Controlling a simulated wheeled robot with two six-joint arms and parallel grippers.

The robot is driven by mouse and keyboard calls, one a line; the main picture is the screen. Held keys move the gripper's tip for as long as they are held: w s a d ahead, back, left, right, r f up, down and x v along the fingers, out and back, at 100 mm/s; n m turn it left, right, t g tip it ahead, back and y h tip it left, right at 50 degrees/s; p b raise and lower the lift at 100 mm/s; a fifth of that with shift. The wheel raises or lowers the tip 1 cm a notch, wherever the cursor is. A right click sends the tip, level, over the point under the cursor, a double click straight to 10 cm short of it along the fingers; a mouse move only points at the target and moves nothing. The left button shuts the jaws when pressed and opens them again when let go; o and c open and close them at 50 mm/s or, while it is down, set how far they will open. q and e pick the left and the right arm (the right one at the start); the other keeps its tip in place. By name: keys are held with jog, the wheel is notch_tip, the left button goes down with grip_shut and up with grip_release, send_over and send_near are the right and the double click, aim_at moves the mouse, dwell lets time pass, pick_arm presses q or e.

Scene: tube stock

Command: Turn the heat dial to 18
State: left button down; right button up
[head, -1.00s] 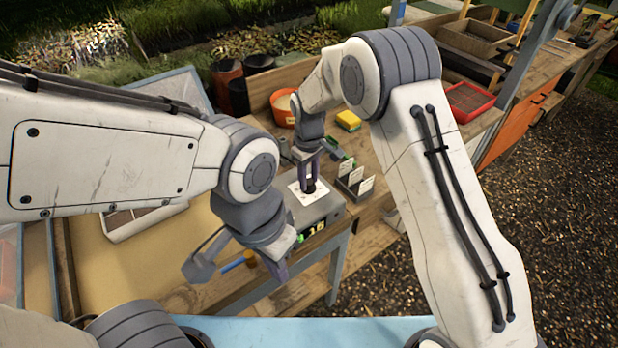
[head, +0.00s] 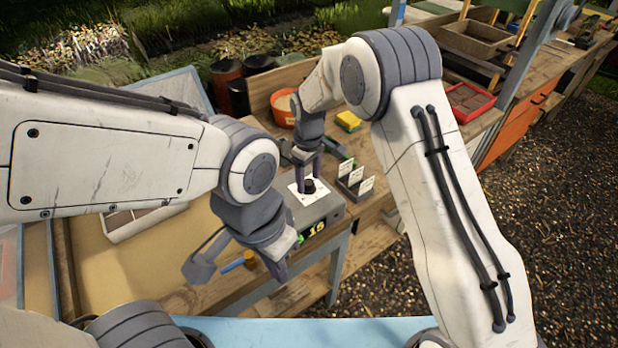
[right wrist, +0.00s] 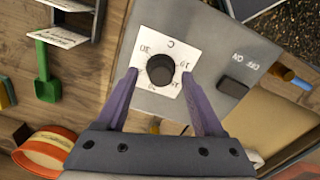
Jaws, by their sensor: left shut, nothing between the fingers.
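The heat dial is a black round knob (head: 308,186) on a white scale plate on top of a grey control box (head: 322,209). It also shows in the right wrist view (right wrist: 160,68). My left gripper (head: 280,272) is shut and empty, in front of the box.
An on/off rocker switch (right wrist: 232,88) sits beside the dial plate. A rack of white cards (head: 355,180) stands right of the box. A blue-handled tool (head: 236,264) lies near my left gripper. An orange pot (head: 282,106) and yellow sponge (head: 348,121) are behind.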

aim_at(308, 183)
notch_tip(308, 183, up, 10)
jog(key=b, duration=0.2)
jog(key=shift+r, duration=0.2)
dwell(0.3)
jog(key=s+r+m, duration=0.1)
jog(key=s+r, duration=0.1)
jog(key=s, duration=0.5)
jog(key=s+r, duration=0.3)
jog(key=s, duration=0.4)
jog(key=s+d+f+m, duration=0.1)
jog(key=s+d, duration=0.1)
jog(key=s, duration=0.7)
jog(key=s+d+f+m+y, duration=0.1)
jog(key=s+d, duration=0.2)
jog(key=s, duration=0.6)
jog(key=shift+s, duration=0.15)
